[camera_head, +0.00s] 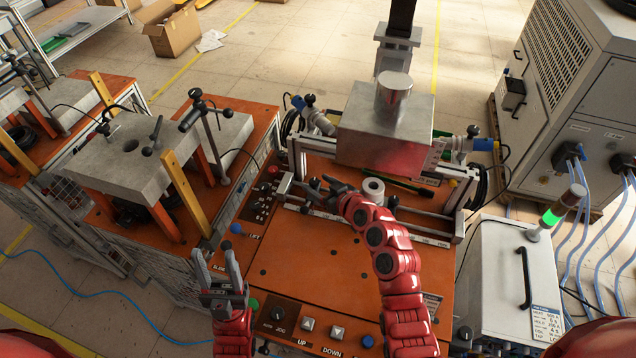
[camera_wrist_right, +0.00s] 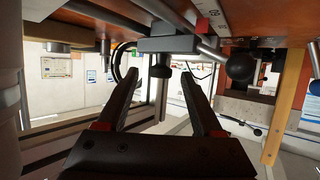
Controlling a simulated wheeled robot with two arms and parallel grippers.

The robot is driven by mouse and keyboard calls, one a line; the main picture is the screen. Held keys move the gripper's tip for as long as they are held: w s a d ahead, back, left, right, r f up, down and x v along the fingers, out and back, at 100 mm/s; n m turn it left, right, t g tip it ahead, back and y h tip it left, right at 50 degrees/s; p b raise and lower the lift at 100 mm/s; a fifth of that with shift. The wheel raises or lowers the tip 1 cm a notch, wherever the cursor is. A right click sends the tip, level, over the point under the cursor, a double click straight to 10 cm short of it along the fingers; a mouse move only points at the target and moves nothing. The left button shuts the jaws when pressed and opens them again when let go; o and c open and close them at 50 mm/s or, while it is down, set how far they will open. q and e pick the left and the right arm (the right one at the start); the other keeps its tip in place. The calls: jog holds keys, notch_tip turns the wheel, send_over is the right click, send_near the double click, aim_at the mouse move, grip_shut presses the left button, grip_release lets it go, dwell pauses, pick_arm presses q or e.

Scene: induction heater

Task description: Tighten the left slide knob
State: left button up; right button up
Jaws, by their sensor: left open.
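In the right wrist view, a small black knob (camera_wrist_right: 160,72) hangs on a short stem under a grey slide block (camera_wrist_right: 166,45). It shows between the two fingertips of my right gripper (camera_wrist_right: 160,78); I cannot tell if they touch it. The fingers stand apart on either side. In the head view, my right gripper (camera_head: 322,186) is at the left side of the slide rails, and its fingers hide part of the slide there. My left gripper (camera_head: 222,268) is open and empty, at the left of the control panel, well away from the knob.
A ball-ended lever (camera_wrist_right: 240,68) sticks out right of the knob. A metal block with a cylinder (camera_head: 388,125) stands behind the rails. A white roll-shaped part (camera_head: 373,188) is right of my right gripper. The orange table top (camera_head: 300,265) in front is mostly clear.

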jog(key=shift+w, duration=0.1)
grip_shut()
jog(key=p, duration=0.1)
jog(key=m+h+p, duration=0.1)
jog(key=p, duration=0.1)
jog(key=shift+a+r+t, duration=0.2)
jog(key=shift+t, duration=0.1)
jog(key=shift+h, duration=0.3)
jog(key=shift+f+m, duration=0.25)
jog(key=shift+m, duration=0.05)
grip_release()
